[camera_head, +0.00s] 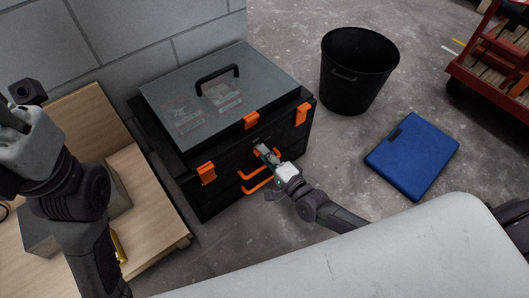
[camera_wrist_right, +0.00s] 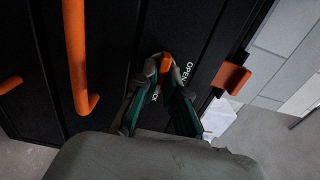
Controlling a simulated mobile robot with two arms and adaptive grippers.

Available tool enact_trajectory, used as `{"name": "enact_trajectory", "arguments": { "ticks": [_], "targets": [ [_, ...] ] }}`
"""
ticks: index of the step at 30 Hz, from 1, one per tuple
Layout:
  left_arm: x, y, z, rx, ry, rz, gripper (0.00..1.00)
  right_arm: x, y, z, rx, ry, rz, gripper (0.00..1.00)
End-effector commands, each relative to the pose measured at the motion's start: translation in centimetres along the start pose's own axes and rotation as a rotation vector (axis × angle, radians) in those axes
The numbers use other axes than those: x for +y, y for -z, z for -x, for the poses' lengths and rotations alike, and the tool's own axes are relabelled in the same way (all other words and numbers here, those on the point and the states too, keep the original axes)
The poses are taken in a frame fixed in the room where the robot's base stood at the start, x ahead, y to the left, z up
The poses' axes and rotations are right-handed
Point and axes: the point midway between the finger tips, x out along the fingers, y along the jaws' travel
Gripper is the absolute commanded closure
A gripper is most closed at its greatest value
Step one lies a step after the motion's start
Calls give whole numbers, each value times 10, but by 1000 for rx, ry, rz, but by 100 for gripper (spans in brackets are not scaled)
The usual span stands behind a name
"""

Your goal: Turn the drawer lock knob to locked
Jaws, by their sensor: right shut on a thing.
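A black toolbox (camera_head: 225,190) with drawers stands on the floor against the block wall. Its orange lock knob (camera_wrist_right: 166,62) shows between the fingertips of my right gripper (camera_wrist_right: 160,68) in the wrist view. The right gripper is shut on the knob; it also shows at the toolbox front in the head view (camera_head: 267,153). White lettering "OPEN" (camera_wrist_right: 187,73) is beside the knob, and part of "LOCK" shows below it, partly covered by a finger. Which mark the knob points at I cannot tell. My left arm is at the left edge; its gripper's fingers do not show clearly.
A black bin (camera_head: 358,75), a blue case (camera_head: 412,155) and a red cart (camera_head: 487,75) stand to the right. A wooden bench (camera_head: 150,205) is at left.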

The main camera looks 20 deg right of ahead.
Motion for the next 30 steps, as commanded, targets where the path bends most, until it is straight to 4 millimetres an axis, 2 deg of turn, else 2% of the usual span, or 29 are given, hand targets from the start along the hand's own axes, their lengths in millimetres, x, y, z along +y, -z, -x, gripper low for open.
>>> {"name": "enact_trajectory", "arguments": {
  "ticks": [6,7,11,22,26,30],
  "targets": [
    [0,0,0,2,0,0,69,1,0,1,1,-3,-4,100],
    [0,0,0,2,0,0,69,1,0,1,1,-4,-4,86],
    [0,0,0,1,0,0,69,1,0,1,1,-3,-3,65],
    [0,-2,3,-13,-2,-1,69,1,0,5,0,-2,-1,65],
    [0,-1,2,-10,-2,-1,69,2,0,22,0,-4,-1,65],
    [0,-1,2,-8,-1,0,69,2,0,53,-1,-6,-1,65]
  ]
}}
